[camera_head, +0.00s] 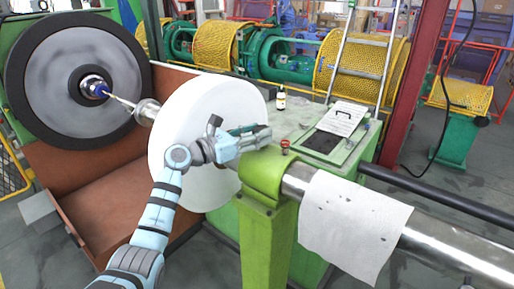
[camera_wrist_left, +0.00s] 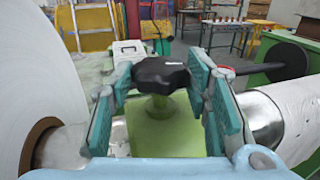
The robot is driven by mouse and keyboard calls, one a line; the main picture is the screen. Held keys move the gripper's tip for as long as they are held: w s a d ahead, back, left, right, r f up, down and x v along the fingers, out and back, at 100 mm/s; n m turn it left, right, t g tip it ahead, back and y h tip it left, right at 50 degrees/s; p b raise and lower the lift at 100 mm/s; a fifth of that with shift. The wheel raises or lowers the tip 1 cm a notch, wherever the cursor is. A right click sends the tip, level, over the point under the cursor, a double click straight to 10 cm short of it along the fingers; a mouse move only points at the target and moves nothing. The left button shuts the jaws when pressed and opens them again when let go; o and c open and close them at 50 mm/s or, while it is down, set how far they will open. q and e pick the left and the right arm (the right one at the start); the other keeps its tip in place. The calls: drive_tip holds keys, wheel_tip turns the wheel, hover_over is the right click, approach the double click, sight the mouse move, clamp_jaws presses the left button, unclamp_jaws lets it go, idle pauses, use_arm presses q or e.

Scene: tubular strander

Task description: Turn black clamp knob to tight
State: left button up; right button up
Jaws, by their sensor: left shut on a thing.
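The black clamp knob (camera_wrist_left: 162,72) has a lobed head and sits on a green post or bracket in the left wrist view. My left gripper (camera_wrist_left: 158,80) has its teal finger pads on either side of the knob, shut on it. In the head view my left gripper (camera_head: 262,136) reaches in beside the large white roll, above the green clamp stand (camera_head: 262,178). The knob is hidden there by the gripper. My right gripper is not in view.
A large white roll (camera_head: 200,110) stands close on the left of the gripper. A small red knob (camera_head: 285,146) and a steel shaft (camera_head: 299,178) with white sheet (camera_head: 352,222) lie to the right. A bottle (camera_head: 281,98) and clipboard (camera_head: 342,118) sit on the green bench behind.

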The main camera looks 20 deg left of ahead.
use_arm(q)
drive_tip(key=shift+a+f+m+g+h, duration=0.1)
drive_tip(key=shift+f+m+g+h, duration=0.05)
drive_tip(key=shift+m+g+h, duration=0.75)
drive_tip(key=o, duration=1.2)
drive_tip(key=shift+c, duration=0.2)
drive_tip(key=shift+a, duration=0.1)
drive_tip(key=v, duration=1.1)
drive_tip(key=shift+s+a, duration=0.25)
drive_tip(key=shift+s, duration=0.05)
